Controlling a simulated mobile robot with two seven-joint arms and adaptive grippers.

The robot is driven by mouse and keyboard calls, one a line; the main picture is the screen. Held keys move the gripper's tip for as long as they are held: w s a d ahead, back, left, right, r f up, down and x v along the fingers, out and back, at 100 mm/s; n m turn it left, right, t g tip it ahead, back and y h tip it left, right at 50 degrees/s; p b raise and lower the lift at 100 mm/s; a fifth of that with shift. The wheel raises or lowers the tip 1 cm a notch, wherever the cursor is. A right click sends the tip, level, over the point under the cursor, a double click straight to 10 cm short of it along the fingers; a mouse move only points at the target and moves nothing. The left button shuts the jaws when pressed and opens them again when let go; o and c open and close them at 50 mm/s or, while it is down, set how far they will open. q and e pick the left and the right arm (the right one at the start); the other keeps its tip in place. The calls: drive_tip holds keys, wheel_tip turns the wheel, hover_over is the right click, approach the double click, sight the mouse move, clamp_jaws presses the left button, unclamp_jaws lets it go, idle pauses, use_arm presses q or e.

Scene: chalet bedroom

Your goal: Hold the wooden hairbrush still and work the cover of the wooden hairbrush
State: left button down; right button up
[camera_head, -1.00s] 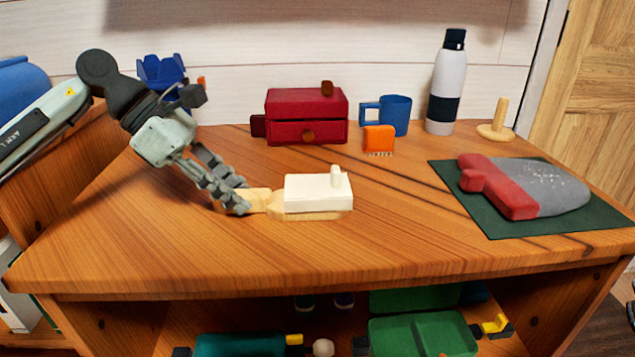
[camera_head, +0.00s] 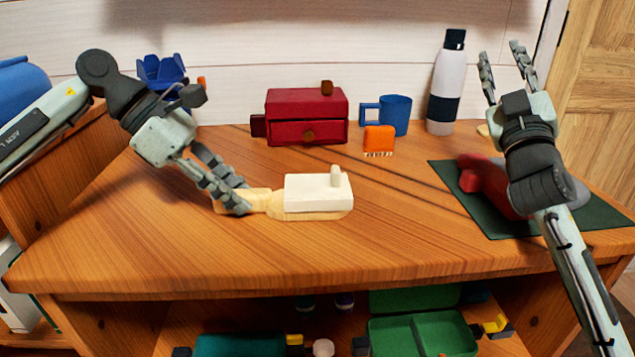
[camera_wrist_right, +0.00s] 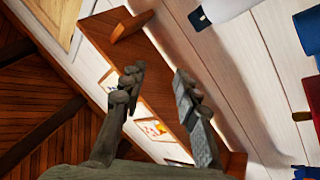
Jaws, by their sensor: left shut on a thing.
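The wooden hairbrush (camera_head: 277,211) lies on the table, its handle to the left and its head to the right. Its cover (camera_head: 311,191), a white block with an upright peg (camera_head: 336,174), sits on the head. My left gripper (camera_head: 240,202) is shut on the handle. My right gripper (camera_head: 508,72) is raised at the right, in front of the bottle and above the green mat, with fingers apart and nothing between them. The right wrist view also shows its open fingers (camera_wrist_right: 160,105), pointing toward the wall and shelf. The brush is not in that view.
A red drawer box (camera_head: 307,105), a blue mug (camera_head: 395,114), an orange comb-like piece (camera_head: 379,139) and a bottle (camera_head: 447,85) stand at the back. A red and grey object (camera_head: 480,174) lies on the green mat (camera_head: 460,208), partly behind my right arm. The table's front middle is clear.

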drive_tip(key=s+a+r+n+g+y, duration=0.1)
drive_tip(key=a+r+n+g+y, duration=0.25)
drive_tip(key=a+n+y, duration=0.8)
drive_tip(key=s+a+r+n+g+y, duration=0.25)
drive_tip(key=a+r+n+y, duration=0.4)
drive_tip(key=a+y, duration=0.85)
drive_tip(key=s+a+f+n+g+h, duration=0.1)
drive_tip(key=s+a+f+n+g, duration=0.2)
drive_tip(key=a+n+g, duration=0.3)
drive_tip(key=s+a+f+n+g+h, duration=0.2)
drive_tip(key=s+a+n+g, duration=0.2)
drive_tip(key=a+g, duration=0.35)
drive_tip(key=s+a+f+n+g+h, duration=0.1)
drive_tip(key=s+a+f+n+g, duration=0.2)
drive_tip(key=a+n+g, duration=0.35)
drive_tip(key=m+t+h, duration=0.2)
drive_tip(key=m+h, duration=0.2)
drive_tip(key=h, duration=1.4)
hover_over(336, 168)
wheel_tip(336, 168, down, 5)
drive_tip(key=shift+f+n, duration=0.25)
drive_tip(key=shift+f, duration=0.25)
wheel_tip(336, 168, down, 9)
